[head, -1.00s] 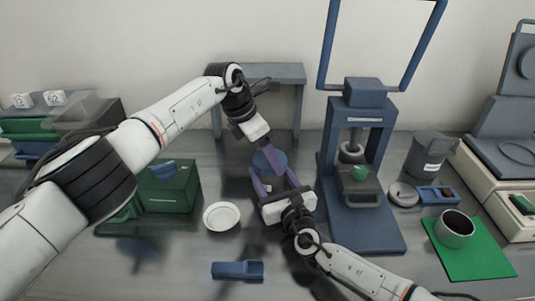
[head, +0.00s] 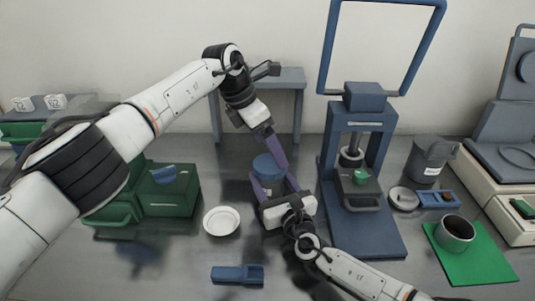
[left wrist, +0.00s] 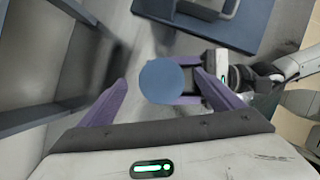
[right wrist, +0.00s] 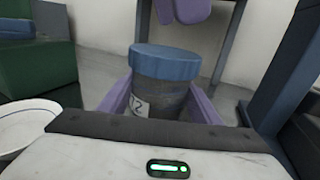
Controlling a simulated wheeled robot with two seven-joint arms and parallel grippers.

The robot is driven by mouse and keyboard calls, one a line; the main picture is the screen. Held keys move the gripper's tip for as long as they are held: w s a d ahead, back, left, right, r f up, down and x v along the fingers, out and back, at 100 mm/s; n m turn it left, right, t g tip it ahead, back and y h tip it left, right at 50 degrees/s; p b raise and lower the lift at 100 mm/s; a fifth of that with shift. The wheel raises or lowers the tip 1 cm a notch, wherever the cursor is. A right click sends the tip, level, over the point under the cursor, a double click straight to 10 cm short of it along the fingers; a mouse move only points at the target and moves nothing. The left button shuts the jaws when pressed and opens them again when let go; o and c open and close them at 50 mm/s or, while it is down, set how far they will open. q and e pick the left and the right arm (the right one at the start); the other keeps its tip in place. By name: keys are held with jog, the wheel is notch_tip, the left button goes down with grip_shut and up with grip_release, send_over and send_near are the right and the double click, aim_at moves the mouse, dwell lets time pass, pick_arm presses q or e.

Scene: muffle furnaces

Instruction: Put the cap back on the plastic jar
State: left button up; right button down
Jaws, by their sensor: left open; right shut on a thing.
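The plastic jar (right wrist: 172,98) is grey with a white label and stands upright between the fingers of my right gripper (head: 272,188), which is shut on it. The blue cap (right wrist: 165,62) sits on top of the jar and looks level with its mouth; I cannot tell how tight it is. The cap also shows in the head view (head: 268,165) and, from above, as a round disc in the left wrist view (left wrist: 161,81). My left gripper (head: 272,148) is open and empty just above the cap, apart from it. Its fingertips show at the top of the right wrist view (right wrist: 183,10).
A blue press (head: 362,225) stands right of the jar. A blue stand (head: 290,77) is behind. A white dish (head: 222,221) and green box (head: 168,190) are to the left. A blue holder (head: 238,274) lies in front. A mug (head: 455,232) stands on a green mat (head: 490,262).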

pick_arm(q)
jog(key=shift+o, duration=0.4)
jog(key=shift+o, duration=1.3)
jog(key=shift+r, duration=0.15)
jog(key=v, duration=1.2)
pick_arm(e)
jog(key=c, duration=0.5)
grip_release()
jog(key=shift+c, duration=0.2)
